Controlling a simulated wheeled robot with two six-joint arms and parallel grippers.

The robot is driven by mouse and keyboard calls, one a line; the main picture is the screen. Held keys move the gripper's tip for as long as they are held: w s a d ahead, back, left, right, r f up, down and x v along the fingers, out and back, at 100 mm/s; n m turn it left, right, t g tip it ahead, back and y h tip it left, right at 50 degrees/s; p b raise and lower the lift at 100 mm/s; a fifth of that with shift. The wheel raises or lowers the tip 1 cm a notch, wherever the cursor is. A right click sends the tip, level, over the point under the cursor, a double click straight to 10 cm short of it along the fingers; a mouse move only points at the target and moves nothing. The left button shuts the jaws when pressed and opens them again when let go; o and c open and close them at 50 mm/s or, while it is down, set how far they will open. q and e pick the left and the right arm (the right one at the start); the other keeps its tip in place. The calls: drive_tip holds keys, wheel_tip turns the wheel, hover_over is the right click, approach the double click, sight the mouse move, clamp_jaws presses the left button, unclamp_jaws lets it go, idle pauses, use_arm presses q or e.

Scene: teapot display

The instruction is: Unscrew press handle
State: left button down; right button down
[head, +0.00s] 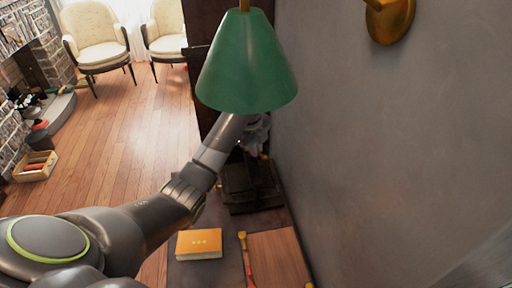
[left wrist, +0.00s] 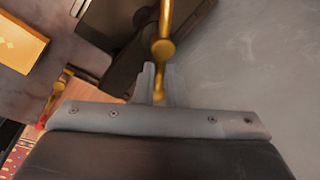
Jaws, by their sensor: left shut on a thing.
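The press (head: 252,190) is a dark, blocky thing on the narrow table against the wall in the head view. Its dark body also shows in the left wrist view (left wrist: 125,62). The press handle (left wrist: 164,25) is a brass rod with a round knob. My left gripper (left wrist: 158,85) is shut on the brass handle, with the rod's lower end between its fingers. In the head view the left gripper (head: 256,138) is above the press, small and partly hidden by the lampshade. My right gripper is not in view.
A green lampshade (head: 247,65) hangs close over my left forearm. The grey wall (head: 400,150) is close on the right. A yellow book (head: 199,243) and a brass-headed tool with a red handle (head: 249,268) lie on the table. Wooden floor is open on the left.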

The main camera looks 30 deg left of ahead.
use_arm(q)
drive_tip(key=shift+w+d+r+n+p, duration=0.2)
drive_tip(key=shift+n+p, duration=0.4)
drive_tip(key=shift+p, duration=0.45)
drive_tip(key=w+a+n+g+y+p, duration=0.1)
drive_tip(key=n+p, duration=0.1)
drive_tip(key=n, duration=0.5)
drive_tip(key=w+a+n+g+y+p, duration=0.1)
drive_tip(key=n+p, duration=0.1)
drive_tip(key=n, duration=0.6)
drive_tip(key=w+a+n+p, duration=0.1)
drive_tip(key=n+p, duration=0.2)
drive_tip(key=n, duration=0.5)
drive_tip(key=shift+w+f+g+y, duration=0.25)
drive_tip(key=shift+w+g+y, duration=0.05)
drive_tip(key=shift+g+y, duration=0.1)
drive_tip(key=shift+s+a+n+g+b, duration=0.15)
drive_tip(key=shift+n+b, duration=0.1)
drive_tip(key=shift+n, duration=0.5)
drive_tip(key=shift+w+a+n+g+b, duration=0.1)
drive_tip(key=shift+a+n+b, duration=0.1)
drive_tip(key=shift+n, duration=0.5)
drive_tip(key=shift+s+a+n+g+b, duration=0.15)
drive_tip(key=shift+n+b, duration=0.1)
drive_tip(key=shift+n, duration=0.5)
drive_tip(key=shift+r, duration=0.1)
